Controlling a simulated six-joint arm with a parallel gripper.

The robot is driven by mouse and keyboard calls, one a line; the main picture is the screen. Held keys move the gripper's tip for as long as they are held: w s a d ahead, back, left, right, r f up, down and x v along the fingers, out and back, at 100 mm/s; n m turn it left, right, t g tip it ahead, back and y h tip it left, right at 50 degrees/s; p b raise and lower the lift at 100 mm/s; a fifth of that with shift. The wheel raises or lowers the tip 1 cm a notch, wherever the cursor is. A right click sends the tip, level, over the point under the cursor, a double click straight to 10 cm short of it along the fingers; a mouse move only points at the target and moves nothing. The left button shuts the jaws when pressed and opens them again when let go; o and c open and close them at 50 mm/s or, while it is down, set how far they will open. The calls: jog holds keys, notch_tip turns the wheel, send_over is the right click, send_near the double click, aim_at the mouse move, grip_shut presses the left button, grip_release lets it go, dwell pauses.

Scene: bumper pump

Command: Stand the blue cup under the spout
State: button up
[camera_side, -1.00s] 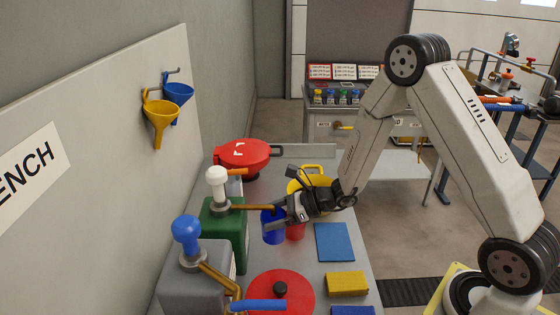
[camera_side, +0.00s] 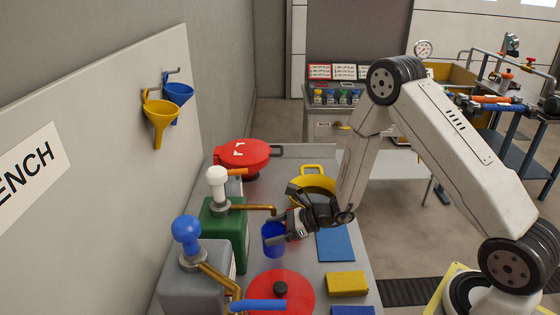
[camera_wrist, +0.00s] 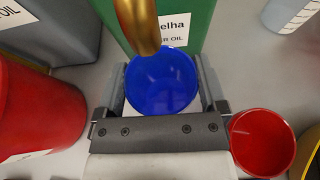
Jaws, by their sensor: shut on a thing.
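The blue cup (camera_side: 273,240) is upright between the fingers of my gripper (camera_side: 284,238), just below the brass spout (camera_side: 262,208) of the green pump (camera_side: 223,222). In the wrist view, my gripper (camera_wrist: 163,90) has one finger on each side of the blue cup (camera_wrist: 162,82), whose inside looks empty. There the spout (camera_wrist: 141,22) comes from the top and its tip overlaps the far rim of the cup. I cannot tell whether the cup's base touches the bench.
A red cup (camera_wrist: 262,142) stands close to my right finger in the wrist view. The grey pump with a blue knob (camera_side: 187,235) and a red lid (camera_side: 281,293) are nearer the side camera. A yellow pan (camera_side: 312,186) and blue mat (camera_side: 335,243) lie to the right.

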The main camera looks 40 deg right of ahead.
jog(key=shift+f, duration=1.45)
jog(key=shift+f, duration=0.15)
jog(key=o, duration=1)
jog(key=shift+s+d+r, duration=0.3)
jog(key=shift+d+r, duration=0.05)
jog(key=v, duration=1.1)
jog(key=shift+s+f, duration=0.1)
